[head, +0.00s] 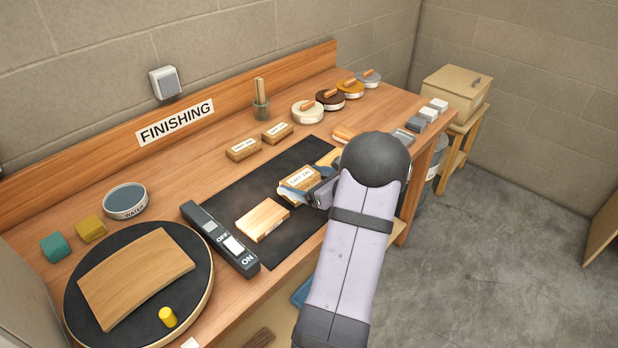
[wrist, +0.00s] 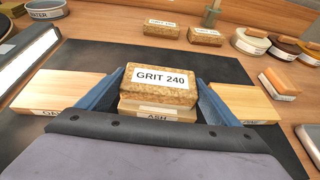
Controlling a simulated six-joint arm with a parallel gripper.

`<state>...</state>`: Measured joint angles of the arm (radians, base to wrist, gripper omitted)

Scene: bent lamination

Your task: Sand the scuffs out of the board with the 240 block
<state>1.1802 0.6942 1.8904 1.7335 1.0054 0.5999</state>
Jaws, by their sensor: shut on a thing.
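The sanding block labelled GRIT 240 (wrist: 160,84) is between the blue fingers of my gripper (wrist: 163,76), which is shut on it. In the head view the block (head: 298,176) and my gripper (head: 306,184) are over the middle of the dark mat (head: 222,188). A pale board labelled ASH (wrist: 157,112) lies right below the block; I cannot tell whether they touch. Another pale board (wrist: 58,90), its label partly hidden, lies to the left, and a third (wrist: 246,103) to the right. The block and gripper hide most of the ash board, and no scuffs are clear.
Two more grit blocks (head: 242,149) (head: 277,132) stand behind the mat. A switch box (head: 220,240) and a round turntable (head: 197,287) bearing a curved wooden panel (head: 135,277) are at left. Lidded tins (head: 307,112) line the back right. A water bowl (head: 125,200) is at back left.

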